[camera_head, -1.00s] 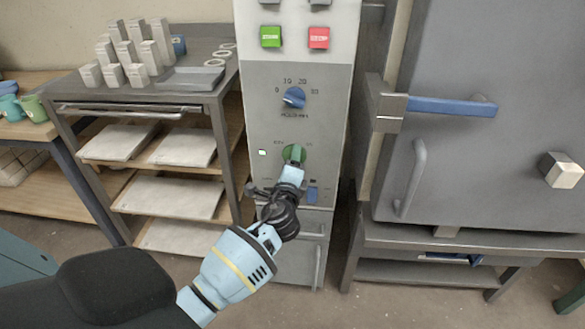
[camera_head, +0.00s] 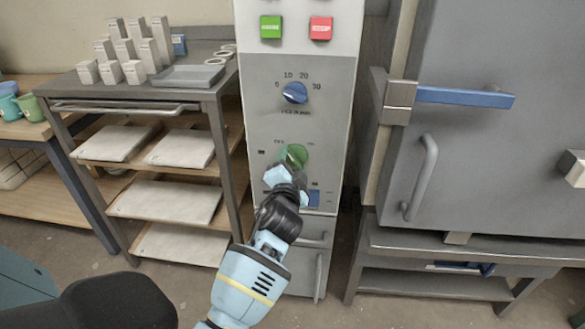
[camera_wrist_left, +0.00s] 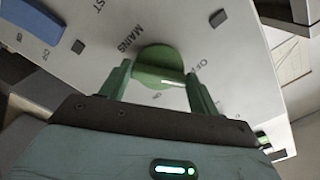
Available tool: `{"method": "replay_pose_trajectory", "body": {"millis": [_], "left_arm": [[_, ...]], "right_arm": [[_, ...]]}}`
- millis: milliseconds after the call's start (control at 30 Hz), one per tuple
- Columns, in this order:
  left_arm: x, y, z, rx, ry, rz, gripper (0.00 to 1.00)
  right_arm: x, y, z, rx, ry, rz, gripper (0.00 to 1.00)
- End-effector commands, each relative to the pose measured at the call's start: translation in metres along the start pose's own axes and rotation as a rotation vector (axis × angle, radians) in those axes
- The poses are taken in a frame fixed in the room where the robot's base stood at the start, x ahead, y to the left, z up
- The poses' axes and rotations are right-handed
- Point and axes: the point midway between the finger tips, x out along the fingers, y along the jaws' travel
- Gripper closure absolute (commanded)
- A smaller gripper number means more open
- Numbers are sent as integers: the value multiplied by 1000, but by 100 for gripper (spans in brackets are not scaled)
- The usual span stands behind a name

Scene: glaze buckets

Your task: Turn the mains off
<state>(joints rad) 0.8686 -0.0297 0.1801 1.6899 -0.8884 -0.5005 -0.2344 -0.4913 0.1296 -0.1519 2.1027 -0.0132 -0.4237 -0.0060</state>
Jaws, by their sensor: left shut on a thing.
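The green mains knob (camera_head: 297,153) sits on the lower grey panel of the tall control cabinet (camera_head: 262,190). My left gripper (camera_head: 290,164) reaches up to it from below and covers part of it. In the left wrist view the knob (camera_wrist_left: 157,60) sits between the two fingers of my left gripper (camera_wrist_left: 160,88), below the word MAINS. The gripper is shut on the knob. A pale mark shows on the knob. The small lamp (camera_head: 262,152) left of the knob looks dark. My right gripper is not in view.
A blue dial (camera_head: 295,92) is above the knob, with a green button (camera_head: 270,27) and a red button (camera_head: 321,28) higher up. A blue switch (camera_head: 314,198) is close below the gripper. A shelf rack (camera_head: 222,160) stands left; a grey kiln door (camera_head: 470,150) stands right.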

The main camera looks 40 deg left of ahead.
Motion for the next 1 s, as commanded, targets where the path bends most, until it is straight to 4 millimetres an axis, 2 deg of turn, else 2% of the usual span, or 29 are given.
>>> {"method": "replay_pose_trajectory", "body": {"millis": [400,967,1000], "left_arm": [[0,2,0,-186,-1,3,61],[0,2,0,-214,0,3,61],[0,2,0,-214,0,3,33]], "right_arm": [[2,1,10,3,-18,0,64],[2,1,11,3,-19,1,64],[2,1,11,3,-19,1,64]]}}
